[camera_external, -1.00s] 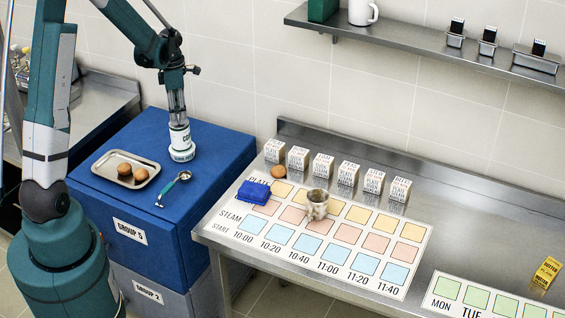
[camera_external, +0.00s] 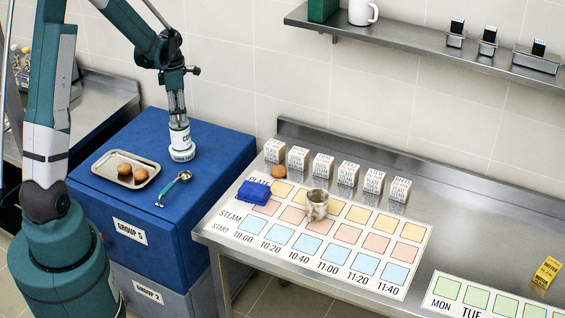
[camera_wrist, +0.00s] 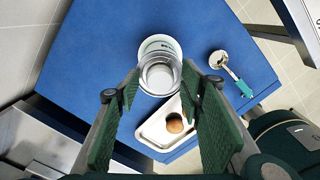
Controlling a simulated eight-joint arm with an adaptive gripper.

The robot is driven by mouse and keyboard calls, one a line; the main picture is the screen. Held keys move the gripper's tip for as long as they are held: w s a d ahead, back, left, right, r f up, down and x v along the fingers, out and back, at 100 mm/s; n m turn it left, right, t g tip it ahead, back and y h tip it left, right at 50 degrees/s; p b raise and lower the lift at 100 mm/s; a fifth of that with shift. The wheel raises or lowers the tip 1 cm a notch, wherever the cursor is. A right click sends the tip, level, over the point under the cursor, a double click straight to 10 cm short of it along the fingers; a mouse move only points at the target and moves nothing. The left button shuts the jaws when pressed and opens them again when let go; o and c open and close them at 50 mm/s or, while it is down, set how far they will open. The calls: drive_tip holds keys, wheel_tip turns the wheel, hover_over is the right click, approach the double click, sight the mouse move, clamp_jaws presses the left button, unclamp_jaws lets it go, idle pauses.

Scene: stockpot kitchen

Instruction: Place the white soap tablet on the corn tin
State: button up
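A white can-like item with blue-green lettering starting "CO" (camera_external: 180,138) stands on the blue cabinet and looks like the corn tin. Its round metallic top (camera_wrist: 160,76) shows in the wrist view. A wider white round part (camera_wrist: 158,44) shows around and below it; whether this is the tin's base or a separate piece is unclear. I cannot make out a separate white soap tablet with certainty. My gripper (camera_external: 177,118) points straight down at the tin's top. Its green-padded fingers (camera_wrist: 160,88) flank the metallic rim, and whether they press on it is unclear.
A metal tray (camera_external: 126,183) with two brown round items and a scoop (camera_external: 175,189) lie on the cabinet (camera_external: 222,160). The steel counter (camera_external: 480,225) at right holds a blue block (camera_external: 253,193), a metal cup (camera_external: 317,204) and several small printed boxes. A shelf (camera_external: 420,42) hangs above.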

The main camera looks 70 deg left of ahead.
drive_tip(key=shift+r, duration=0.15)
wheel_tip(320, 180, up, 12)
idle(0.7)
drive_tip(key=shift+d, duration=0.1)
idle(0.6)
drive_tip(key=w+d+r+m+t+y, duration=0.15)
drive_tip(key=d+r+m, duration=0.35)
drive_tip(key=d, duration=0.5)
drive_tip(key=w+d+r+m+t, duration=0.1)
drive_tip(key=w+d+r+m, duration=0.2)
drive_tip(key=d+m, duration=0.55)
drive_tip(key=w+d+r+m+t, duration=0.15)
drive_tip(key=d+r+m, duration=0.25)
drive_tip(key=d, duration=0.8)
drive_tip(key=s+d+m+t, duration=0.1)
drive_tip(key=s+d+m, duration=0.3)
drive_tip(key=d+m, duration=0.4)
drive_tip(key=s+d+m+t+h, duration=0.1)
drive_tip(key=s+d+m, duration=0.3)
drive_tip(key=d+m, duration=0.5)
drive_tip(key=d+t, duration=0.1)
drive_tip(key=d, duration=0.7)
drive_tip(key=shift+s+d+r, duration=0.15)
drive_tip(key=shift+s+d, duration=0.1)
